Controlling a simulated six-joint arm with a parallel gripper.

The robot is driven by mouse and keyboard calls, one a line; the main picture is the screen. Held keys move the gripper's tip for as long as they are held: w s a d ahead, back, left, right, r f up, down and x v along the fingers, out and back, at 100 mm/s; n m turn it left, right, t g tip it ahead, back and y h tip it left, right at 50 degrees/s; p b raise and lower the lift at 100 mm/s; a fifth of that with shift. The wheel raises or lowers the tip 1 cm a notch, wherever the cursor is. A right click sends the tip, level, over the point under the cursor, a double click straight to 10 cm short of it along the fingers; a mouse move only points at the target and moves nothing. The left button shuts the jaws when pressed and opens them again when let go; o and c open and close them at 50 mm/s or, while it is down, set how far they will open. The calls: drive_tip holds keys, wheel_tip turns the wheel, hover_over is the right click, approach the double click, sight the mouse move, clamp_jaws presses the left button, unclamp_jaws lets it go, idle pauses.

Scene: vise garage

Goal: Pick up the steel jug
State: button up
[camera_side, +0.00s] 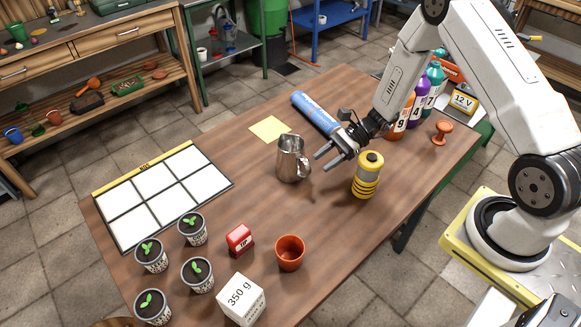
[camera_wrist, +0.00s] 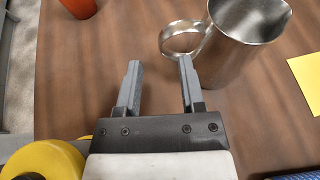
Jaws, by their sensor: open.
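The steel jug (camera_side: 291,160) stands upright on the wooden table, left of my gripper in the side view. In the wrist view the jug (camera_wrist: 238,45) is at the top right, with its loop handle (camera_wrist: 183,38) pointing left, just beyond my fingertips. My gripper (camera_side: 327,158) is open and empty, with its fingers pointing toward the jug. In the wrist view my gripper (camera_wrist: 160,70) shows its two fingers spread apart, the right fingertip close to the handle. I cannot tell whether it touches the handle.
A yellow-and-black canister (camera_side: 367,176) stands close beside my gripper. A blue roll (camera_side: 314,113) and yellow paper (camera_side: 270,129) lie behind the jug. An orange pot (camera_side: 290,253), red stamp (camera_side: 239,239) and white block (camera_side: 241,299) stand nearer the front. A white-celled panel (camera_side: 163,190) lies left.

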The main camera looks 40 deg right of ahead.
sight(295, 162)
drive_tip(key=shift+x, duration=1.3)
drive_tip(key=shift+x, duration=2.6)
drive_tip(key=shift+d, duration=0.1)
drive_tip(key=shift+c, duration=0.2)
clamp_jaws()
drive_tip(key=shift+w, duration=0.1)
